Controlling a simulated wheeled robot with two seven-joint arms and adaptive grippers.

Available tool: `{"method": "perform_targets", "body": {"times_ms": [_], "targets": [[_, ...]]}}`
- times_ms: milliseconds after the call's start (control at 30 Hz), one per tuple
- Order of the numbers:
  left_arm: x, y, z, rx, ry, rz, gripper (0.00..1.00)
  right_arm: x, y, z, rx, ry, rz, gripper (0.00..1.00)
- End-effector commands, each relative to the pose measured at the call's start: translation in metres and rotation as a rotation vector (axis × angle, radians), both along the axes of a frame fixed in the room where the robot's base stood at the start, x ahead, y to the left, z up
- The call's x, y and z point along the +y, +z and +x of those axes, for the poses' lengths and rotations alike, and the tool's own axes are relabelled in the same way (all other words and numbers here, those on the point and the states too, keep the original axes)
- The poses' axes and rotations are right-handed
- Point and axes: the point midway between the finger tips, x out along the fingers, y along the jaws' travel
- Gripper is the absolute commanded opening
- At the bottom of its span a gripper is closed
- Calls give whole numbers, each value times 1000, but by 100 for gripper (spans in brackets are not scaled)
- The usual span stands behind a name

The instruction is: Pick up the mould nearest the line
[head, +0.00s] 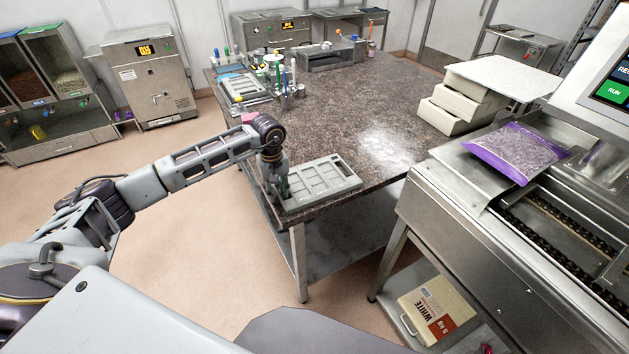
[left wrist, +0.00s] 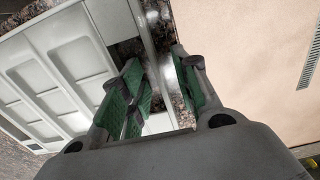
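The mould (head: 322,180) is a pale grey rectangular tray with several recessed cavities. It lies flat on the near corner of the speckled stone table (head: 398,165). My left gripper (head: 279,189) points down at the mould's left end, by the table edge. In the left wrist view, the mould (left wrist: 55,75) fills the left side. The green-padded fingers of my left gripper (left wrist: 163,92) stand apart, with a gap between them. One finger overlaps the mould's rim and hides part of it; the other is by the table edge. I cannot tell whether either touches. My right gripper is not in view.
Another mould (head: 243,87) lies at the table's far left, near bottles and tools. White stacked blocks (head: 462,103) stand at the table's right. The steel line machine (head: 480,235) carries a purple bag (head: 515,152).

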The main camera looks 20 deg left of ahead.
Motion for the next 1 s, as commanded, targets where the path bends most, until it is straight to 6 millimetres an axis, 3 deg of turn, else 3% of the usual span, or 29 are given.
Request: {"method": "perform_targets", "body": {"times_ms": [167, 400, 1000], "targets": [[0, 0, 0, 0, 0, 0, 29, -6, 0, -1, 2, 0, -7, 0], [0, 0, 0, 0, 0, 0, 0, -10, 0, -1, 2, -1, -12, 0], [0, 7, 1, -4, 0, 0, 0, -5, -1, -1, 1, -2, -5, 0]]}}
